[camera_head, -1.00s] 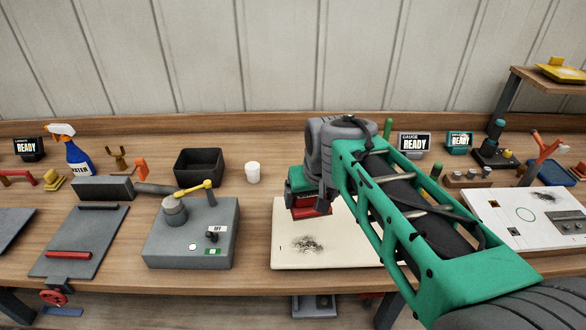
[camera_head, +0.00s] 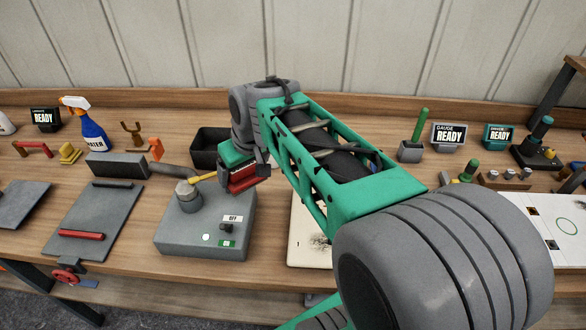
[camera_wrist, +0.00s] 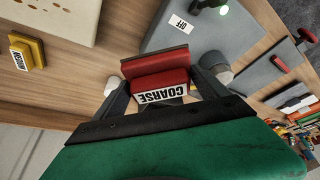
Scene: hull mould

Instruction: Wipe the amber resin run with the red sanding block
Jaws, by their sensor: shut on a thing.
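My gripper (camera_head: 245,178) is shut on the red sanding block (camera_head: 242,182), which shows in the wrist view (camera_wrist: 158,68) with a white label reading COARSE. My gripper (camera_wrist: 162,85) holds it by the back right corner of a grey switch box (camera_head: 210,236); its exact height above the bench is unclear. A cream panel (camera_head: 303,235) lies right of the box, mostly hidden behind my arm. A dark speckled smudge (camera_head: 320,240) shows on its visible strip. I make out no amber resin run in either view.
The switch box has a knob with a yellow lever (camera_head: 203,178) close beside the block. A black bin (camera_head: 208,148) stands behind it. A yellow block labelled MEDIUM (camera_wrist: 28,50) lies near the panel. A spray bottle (camera_head: 90,128) and a grey plate (camera_head: 95,220) are at left.

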